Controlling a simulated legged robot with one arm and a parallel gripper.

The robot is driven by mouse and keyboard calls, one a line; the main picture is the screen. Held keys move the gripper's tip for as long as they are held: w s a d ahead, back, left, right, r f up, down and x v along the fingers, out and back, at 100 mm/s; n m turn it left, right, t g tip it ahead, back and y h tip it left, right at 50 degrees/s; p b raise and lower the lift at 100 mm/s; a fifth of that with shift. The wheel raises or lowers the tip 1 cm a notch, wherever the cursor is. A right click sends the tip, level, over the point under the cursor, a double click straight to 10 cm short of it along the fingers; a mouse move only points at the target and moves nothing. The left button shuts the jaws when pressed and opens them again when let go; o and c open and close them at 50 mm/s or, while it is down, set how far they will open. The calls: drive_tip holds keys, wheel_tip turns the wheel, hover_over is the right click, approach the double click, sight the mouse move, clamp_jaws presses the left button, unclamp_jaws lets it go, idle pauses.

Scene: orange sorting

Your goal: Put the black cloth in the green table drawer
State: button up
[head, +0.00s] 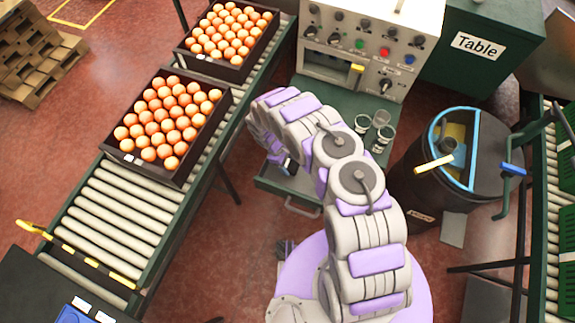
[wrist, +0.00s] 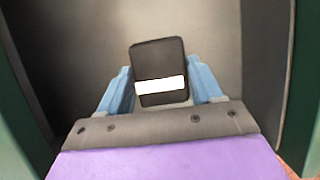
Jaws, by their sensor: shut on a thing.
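The green table (head: 340,100) has its drawer (head: 275,186) pulled out below the tabletop, with a grey handle at its front. My gripper (head: 288,165) is over the open drawer in the head view, partly hidden by my arm. In the wrist view my gripper (wrist: 160,82) has its blue fingers shut on the black cloth (wrist: 160,60), a dark rectangle with a white band. Behind the cloth is the grey inside of the drawer (wrist: 222,45). I cannot tell whether the cloth touches the drawer bottom.
A control box (head: 357,50) and several glasses (head: 381,133) stand on the table. A black barrel (head: 470,190) stands to the right. A roller conveyor (head: 118,212) with crates of oranges (head: 187,165) runs along the left. Red floor shows between conveyor and drawer.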

drive_tip(key=shift+d+f, duration=0.1)
drive_tip(key=shift+f, duration=0.4)
drive_tip(key=shift+d+r, duration=0.1)
drive_tip(key=shift+d, duration=0.05)
drive_tip(key=o, duration=1.1)
drive_tip(key=shift+c, duration=0.2)
drive_tip(key=p+v, duration=0.2)
drive_tip(key=v, duration=1)
drive_tip(key=shift+p, duration=0.4)
